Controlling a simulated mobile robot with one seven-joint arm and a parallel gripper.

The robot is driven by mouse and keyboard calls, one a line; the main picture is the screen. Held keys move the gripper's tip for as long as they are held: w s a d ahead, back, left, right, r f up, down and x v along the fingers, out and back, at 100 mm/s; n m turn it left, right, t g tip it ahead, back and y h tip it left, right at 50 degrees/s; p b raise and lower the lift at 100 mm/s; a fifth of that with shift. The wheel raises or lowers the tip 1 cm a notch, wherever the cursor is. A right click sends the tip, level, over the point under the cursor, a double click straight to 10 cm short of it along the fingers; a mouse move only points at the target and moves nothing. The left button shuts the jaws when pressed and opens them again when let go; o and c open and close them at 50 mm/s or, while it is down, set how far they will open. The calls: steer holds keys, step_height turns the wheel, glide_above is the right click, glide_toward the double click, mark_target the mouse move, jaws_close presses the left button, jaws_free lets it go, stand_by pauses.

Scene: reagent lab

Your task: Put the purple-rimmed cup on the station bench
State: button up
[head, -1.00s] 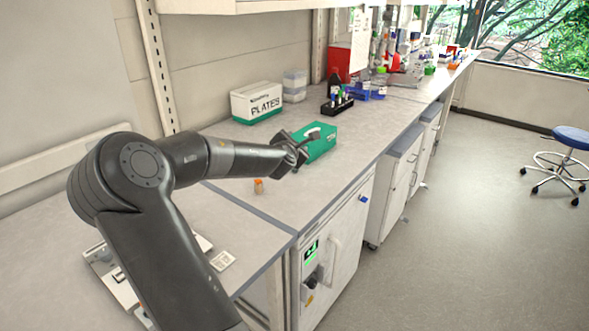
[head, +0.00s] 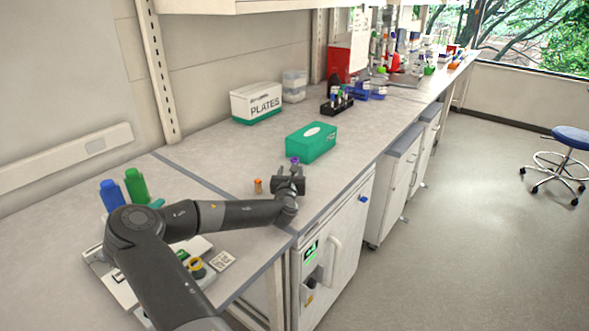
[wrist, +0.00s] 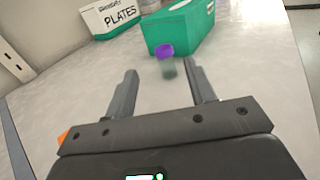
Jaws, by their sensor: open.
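The purple-rimmed cup (head: 295,161) stands on the bench top in front of the green tissue box. In the wrist view, the small cup (wrist: 167,60) shows a purple top and a translucent greenish body, slightly blurred. My gripper (head: 290,173) is low over the bench, just on the near side of the cup, and hides its lower part in the head view. In the wrist view, its two fingers are apart and point at the cup, which appears between the fingertips or just beyond them. The gripper is empty. The station bench (head: 220,182) runs along the wall.
A green tissue box (head: 311,142) is close behind the cup. A small orange-topped vial (head: 258,186) stands left of my gripper. A white PLATES box (head: 256,103) and a black tube rack (head: 337,105) are farther back. Blue (head: 111,195) and green (head: 137,186) bottles stand near my arm.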

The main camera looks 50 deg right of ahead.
mark_target(294, 159)
steer(key=shift+d+f, duration=0.1)
steer(key=shift+f, duration=0.5)
steer(key=shift+w+d+f, duration=0.15)
steer(key=shift+w+d, duration=0.05)
steer(key=shift+d, duration=0.05)
steer(key=x, duration=1)
steer(key=shift+s+d, duration=0.1)
jaws_close()
steer(key=shift+r, duration=0.25)
